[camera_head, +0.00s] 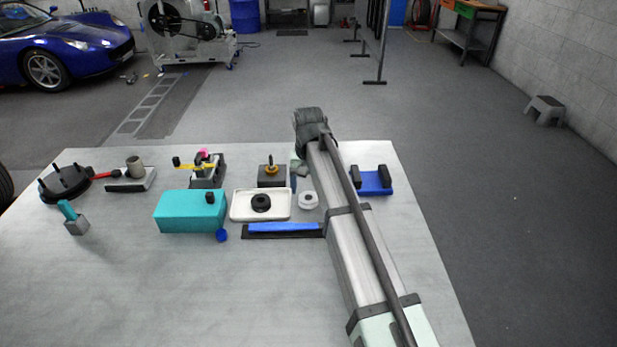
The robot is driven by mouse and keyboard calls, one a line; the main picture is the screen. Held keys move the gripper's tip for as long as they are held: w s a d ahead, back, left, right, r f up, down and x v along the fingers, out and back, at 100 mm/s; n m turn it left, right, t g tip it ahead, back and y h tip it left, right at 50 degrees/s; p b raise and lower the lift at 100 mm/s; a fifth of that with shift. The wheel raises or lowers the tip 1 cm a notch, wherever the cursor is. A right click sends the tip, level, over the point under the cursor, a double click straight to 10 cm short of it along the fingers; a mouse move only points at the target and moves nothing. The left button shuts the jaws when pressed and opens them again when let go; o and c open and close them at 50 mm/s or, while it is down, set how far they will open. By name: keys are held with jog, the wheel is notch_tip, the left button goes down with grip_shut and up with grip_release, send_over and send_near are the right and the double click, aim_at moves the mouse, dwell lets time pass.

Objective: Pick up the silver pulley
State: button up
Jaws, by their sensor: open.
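The silver pulley (308,200) is a small pale ring with a dark centre hole. It lies on the grey table just right of a white tray, close to the left side of my arm. My arm reaches from the lower right to the back of the table. My gripper (301,171) shows only in part beside the arm, behind the pulley in the picture and apart from it. It is open, and the pulley is not in it. Its fingertips are small and partly hidden.
A white tray (238,213) holds a black pulley (261,203). A blue bar on a black base (284,231) lies in front. A dark block with a brass part (271,177) stands behind. A teal box (180,215) is left; a blue cradle (374,183) is right. The front-left table is clear.

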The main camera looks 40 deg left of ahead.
aim_at(308, 194)
jog(key=shift+f, duration=2.05)
jog(key=c, duration=0.7)
jog(key=shift+c, duration=0.3)
jog(key=shift+r, duration=0.2)
notch_tip(308, 194, up, 8)
jog(key=shift+f, duration=0.15)
